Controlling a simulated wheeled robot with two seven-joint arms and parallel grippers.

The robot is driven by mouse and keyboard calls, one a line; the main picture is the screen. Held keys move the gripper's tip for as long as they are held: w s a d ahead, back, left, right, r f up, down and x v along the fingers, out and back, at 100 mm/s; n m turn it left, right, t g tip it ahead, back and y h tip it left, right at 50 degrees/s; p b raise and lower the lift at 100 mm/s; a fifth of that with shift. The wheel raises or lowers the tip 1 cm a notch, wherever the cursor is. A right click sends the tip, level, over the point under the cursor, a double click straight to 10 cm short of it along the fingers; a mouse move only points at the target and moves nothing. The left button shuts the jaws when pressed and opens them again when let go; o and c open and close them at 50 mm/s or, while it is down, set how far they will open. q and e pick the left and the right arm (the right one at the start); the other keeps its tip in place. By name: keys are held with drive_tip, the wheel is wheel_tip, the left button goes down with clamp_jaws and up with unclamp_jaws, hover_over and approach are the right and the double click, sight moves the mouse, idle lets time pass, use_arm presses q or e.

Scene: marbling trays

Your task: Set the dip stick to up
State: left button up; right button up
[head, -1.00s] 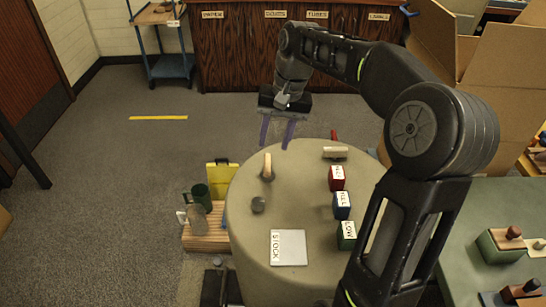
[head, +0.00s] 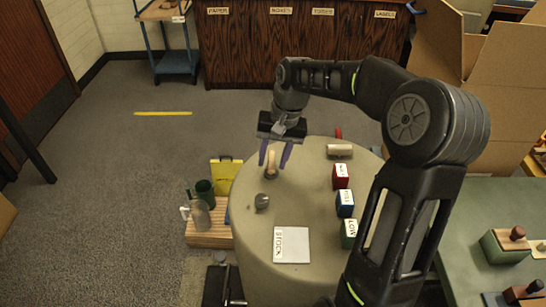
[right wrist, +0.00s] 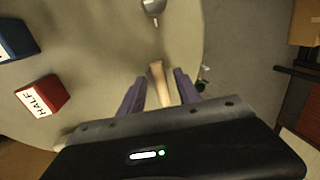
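A pale wooden stick (head: 271,163), which looks like the dip stick, stands on the round table near its far left edge. It also shows in the right wrist view (right wrist: 158,83), between the fingers. My right gripper (head: 273,160) is open, with its purple fingers pointing down on either side of the stick's upper part. In the right wrist view the gripper (right wrist: 160,90) has gaps between the fingers and the stick. The stick's base is hard to make out. My left gripper is not in view.
The round table (head: 265,230) also bears a small grey metal thing (head: 262,202), a white STOCK card (head: 293,245), a red block (head: 341,176), a blue block (head: 345,204), a green block (head: 349,233) and a pale roller (head: 339,150). A wooden crate (head: 207,238) stands left.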

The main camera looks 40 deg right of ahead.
drive_tip(key=shift+c, duration=0.4)
clamp_jaws()
idle(0.9)
